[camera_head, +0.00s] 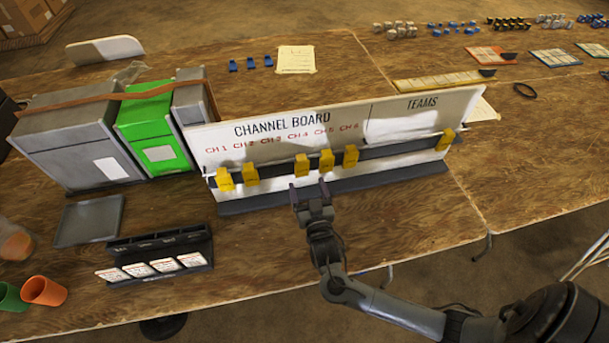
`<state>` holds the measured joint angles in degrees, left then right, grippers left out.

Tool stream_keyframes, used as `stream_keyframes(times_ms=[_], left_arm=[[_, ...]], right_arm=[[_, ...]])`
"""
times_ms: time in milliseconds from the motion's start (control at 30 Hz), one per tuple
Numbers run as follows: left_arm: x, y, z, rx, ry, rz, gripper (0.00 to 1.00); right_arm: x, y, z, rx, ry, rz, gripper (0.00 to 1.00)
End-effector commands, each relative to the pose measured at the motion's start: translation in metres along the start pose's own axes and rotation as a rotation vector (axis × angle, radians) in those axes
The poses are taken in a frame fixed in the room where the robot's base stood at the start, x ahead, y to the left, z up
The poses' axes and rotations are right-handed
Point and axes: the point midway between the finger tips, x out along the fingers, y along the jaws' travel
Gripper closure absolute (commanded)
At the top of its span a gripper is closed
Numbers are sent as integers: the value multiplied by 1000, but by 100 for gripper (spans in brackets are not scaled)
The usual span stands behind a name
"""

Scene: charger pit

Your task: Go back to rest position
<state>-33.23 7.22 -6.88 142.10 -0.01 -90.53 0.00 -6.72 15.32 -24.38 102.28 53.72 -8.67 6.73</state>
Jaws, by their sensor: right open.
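My right gripper (308,192) is open and empty, its two fingers pointing at the lower front of the white channel board (270,155). Its arm comes in from the lower right. Several yellow clips or devices hang along the board's dark rail: some under the CH labels, such as the yellow device (302,166) just above the gripper, and one at the right end (446,140) under TEAMS. I cannot tell from this view whether a fingertip touches the board's base. My left gripper is not in view.
A dark card holder (160,257), grey tray (90,220) and orange cup (45,291) stand front left. Grey boxes and a green box (157,130) stand left of the board. Small parts lie at the back right. The wooden table (400,235) is bare right of the gripper.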

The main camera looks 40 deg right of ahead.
Motion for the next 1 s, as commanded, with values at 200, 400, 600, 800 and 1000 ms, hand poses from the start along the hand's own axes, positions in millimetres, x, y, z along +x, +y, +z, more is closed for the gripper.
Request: stream_keyframes(times_ms=[200,400,600,800,1000], left_arm=[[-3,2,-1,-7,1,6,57],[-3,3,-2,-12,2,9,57],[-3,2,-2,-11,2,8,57],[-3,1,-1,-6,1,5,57],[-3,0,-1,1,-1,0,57]], right_arm=[[-27,0,0,0,0,1,20],[-40,2,6,-5,-12,1,20],[-66,25,30,-6,-78,27,20],[-103,16,42,52,-365,-116,20],[-158,-4,42,-36,-712,-328,20]])
